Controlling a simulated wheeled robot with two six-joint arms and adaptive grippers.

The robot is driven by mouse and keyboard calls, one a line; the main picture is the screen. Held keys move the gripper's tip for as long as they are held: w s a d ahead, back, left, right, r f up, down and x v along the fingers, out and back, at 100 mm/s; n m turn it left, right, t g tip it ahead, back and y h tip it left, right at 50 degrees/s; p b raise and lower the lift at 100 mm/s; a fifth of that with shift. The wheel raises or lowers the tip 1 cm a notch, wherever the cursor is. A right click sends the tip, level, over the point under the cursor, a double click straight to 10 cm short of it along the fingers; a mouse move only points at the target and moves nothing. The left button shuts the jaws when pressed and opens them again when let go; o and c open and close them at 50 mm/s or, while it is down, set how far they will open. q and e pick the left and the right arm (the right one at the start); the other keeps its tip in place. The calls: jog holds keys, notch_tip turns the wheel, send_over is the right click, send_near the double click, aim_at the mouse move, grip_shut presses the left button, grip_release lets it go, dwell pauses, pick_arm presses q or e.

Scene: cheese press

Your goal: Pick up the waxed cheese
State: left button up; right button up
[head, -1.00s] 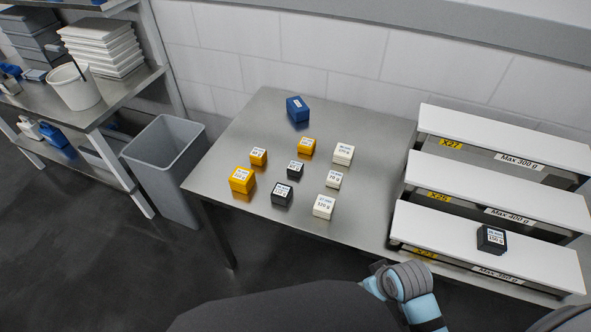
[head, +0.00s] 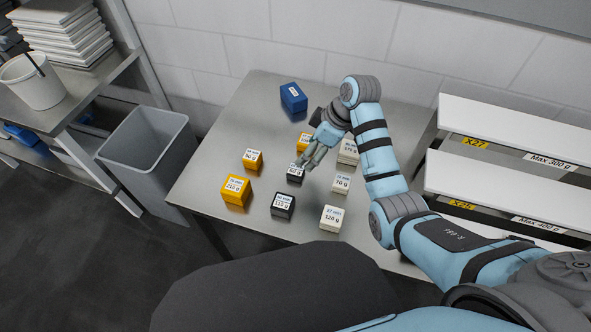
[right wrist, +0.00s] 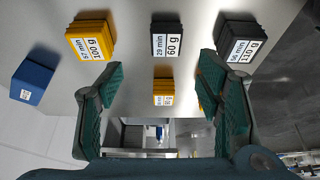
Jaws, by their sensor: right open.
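Small labelled blocks stand on the steel table (head: 225,122) in yellow, black and white; none is marked by name as the waxed cheese. My right gripper (head: 307,158) is open above the small black 60 g block (head: 295,174), partly covering it. In the right wrist view that black block (right wrist: 165,40) stands beyond the spread fingers (right wrist: 160,85), apart from them. A yellow block (right wrist: 163,92) shows between the fingers, farther off. A larger black 110 g block (head: 283,205) is also in the right wrist view (right wrist: 240,45). My left gripper is out of view.
A yellow block (head: 237,190), a smaller yellow block (head: 253,160) and white blocks (head: 334,218), (head: 341,183) stand around. A blue block (head: 293,97) is at the back. A grey bin (head: 150,135) is left; white shelves (head: 500,135) are right. The table's left part is clear.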

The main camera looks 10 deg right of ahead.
aim_at(294, 169)
jog(key=b+x, duration=0.1)
jog(key=x, duration=0.2)
jog(key=shift+s+a+f, duration=0.15)
jog(key=shift+f, duration=0.1)
jog(key=x, duration=0.2)
jog(key=b+x, duration=0.2)
jog(key=x, duration=0.1)
jog(key=shift+a+f, duration=0.25)
jog(key=shift+a, duration=0.2)
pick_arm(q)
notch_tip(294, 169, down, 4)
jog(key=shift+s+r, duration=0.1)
pick_arm(e)
jog(key=shift+c, duration=0.6)
jog(key=c, duration=1.1)
pick_arm(q)
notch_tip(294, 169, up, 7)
jog(key=p, duration=0.7)
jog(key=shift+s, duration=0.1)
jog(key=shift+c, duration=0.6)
pick_arm(e)
notch_tip(294, 169, up, 20)
jog(key=shift+r, duration=0.1)
